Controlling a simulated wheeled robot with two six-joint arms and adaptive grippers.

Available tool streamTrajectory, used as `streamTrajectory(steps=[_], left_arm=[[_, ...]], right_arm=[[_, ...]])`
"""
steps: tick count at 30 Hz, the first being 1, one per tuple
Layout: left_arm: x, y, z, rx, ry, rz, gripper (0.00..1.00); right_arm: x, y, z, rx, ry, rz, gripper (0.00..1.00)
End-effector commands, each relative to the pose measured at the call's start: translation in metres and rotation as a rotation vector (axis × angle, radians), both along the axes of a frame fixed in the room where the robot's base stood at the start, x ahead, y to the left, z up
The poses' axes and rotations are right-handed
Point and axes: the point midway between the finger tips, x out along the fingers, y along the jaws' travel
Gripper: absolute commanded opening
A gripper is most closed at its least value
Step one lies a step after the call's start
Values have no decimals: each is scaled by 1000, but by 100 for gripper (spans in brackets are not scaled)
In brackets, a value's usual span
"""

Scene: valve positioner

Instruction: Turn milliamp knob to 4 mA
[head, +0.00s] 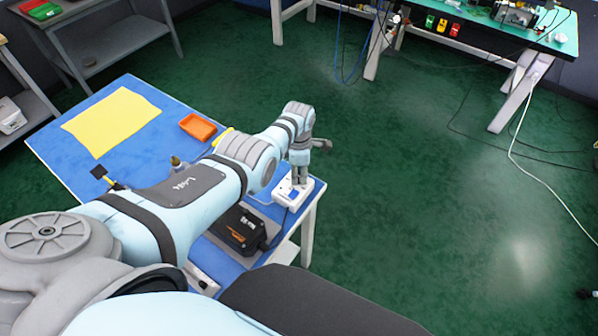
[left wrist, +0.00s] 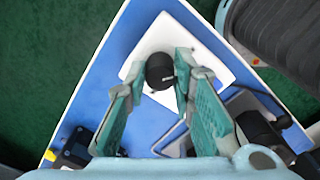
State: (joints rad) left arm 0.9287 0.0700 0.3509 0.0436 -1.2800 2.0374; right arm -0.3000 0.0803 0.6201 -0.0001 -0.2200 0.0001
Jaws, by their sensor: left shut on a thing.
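The milliamp knob (left wrist: 160,70) is a round black knob on a white box (left wrist: 200,48) that lies on the blue tabletop. My left gripper (left wrist: 159,77) is shut on the knob, with one green-padded finger on either side of it. In the head view my left gripper (head: 299,180) points down at the white box (head: 283,197) near the table's right corner. The knob is hidden there by the fingers. I cannot read any scale or milliamp value. My right gripper is in neither view.
A black device (head: 240,228) sits on the blue table (head: 62,155) close to the white box. An orange tray (head: 198,127) and a yellow sheet (head: 112,121) lie farther back. The floor right of the table is open. A cluttered workbench (head: 480,35) stands at the back.

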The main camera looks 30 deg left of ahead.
Motion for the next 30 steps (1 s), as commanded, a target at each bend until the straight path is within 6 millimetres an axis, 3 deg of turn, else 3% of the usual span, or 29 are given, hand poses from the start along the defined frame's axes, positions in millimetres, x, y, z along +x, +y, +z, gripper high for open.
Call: streamTrajectory(steps=[10, 23, 24, 27, 30], left_arm=[[0, 1, 0, 2, 1, 105, 0], [-1, 1, -1, 2, 2, 113, 0], [-1, 1, -1, 1, 3, 112, 29], [-1, 1, -1, 1, 2, 112, 44], [-1, 0, -1, 1, 2, 112, 44]], right_arm=[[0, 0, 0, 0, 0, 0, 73], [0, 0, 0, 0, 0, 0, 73], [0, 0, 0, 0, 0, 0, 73], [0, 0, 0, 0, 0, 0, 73], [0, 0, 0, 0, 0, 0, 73]])
